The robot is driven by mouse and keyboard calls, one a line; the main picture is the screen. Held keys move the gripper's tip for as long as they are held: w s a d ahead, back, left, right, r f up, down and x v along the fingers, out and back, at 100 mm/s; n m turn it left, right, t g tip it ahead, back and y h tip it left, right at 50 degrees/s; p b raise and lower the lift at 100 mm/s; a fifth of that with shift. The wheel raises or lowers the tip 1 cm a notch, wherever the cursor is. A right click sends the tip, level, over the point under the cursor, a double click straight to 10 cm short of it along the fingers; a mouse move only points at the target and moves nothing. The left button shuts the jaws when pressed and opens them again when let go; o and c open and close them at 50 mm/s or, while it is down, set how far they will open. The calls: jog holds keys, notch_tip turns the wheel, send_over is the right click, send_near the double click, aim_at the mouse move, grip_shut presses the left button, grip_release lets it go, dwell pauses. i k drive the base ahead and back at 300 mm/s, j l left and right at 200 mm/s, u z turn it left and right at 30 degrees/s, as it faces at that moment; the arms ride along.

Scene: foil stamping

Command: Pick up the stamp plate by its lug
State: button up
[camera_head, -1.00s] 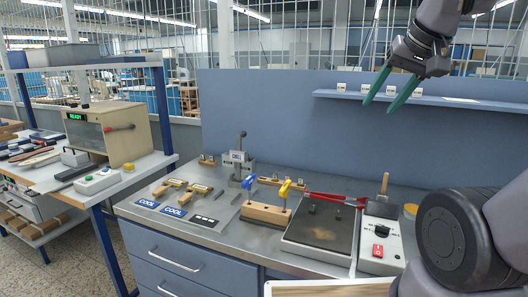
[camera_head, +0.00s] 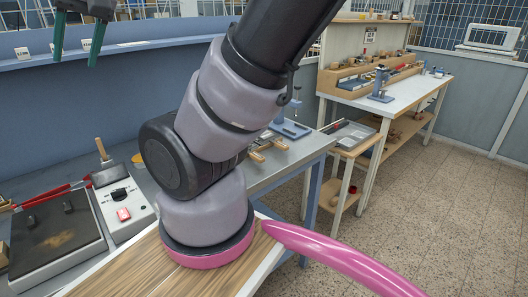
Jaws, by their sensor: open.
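I cannot make out the stamp plate for certain. My gripper (camera_head: 75,60) hangs at the upper left in front of the blue back panel. Its two green fingers are apart, with nothing between them. It is well above the bench and apart from the hot plate.
A control box (camera_head: 132,228) with a red switch stands right of the hot plate. My arm hides part of the bench. A white-topped workbench (camera_head: 410,97) stands at the back right, beyond open floor (camera_head: 450,215).

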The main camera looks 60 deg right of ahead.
aim_at(259, 158)
jog(key=z, duration=1.45)
jog(key=k+j+z, duration=0.1)
jog(key=j+z, duration=0.4)
jog(key=l, duration=0.1)
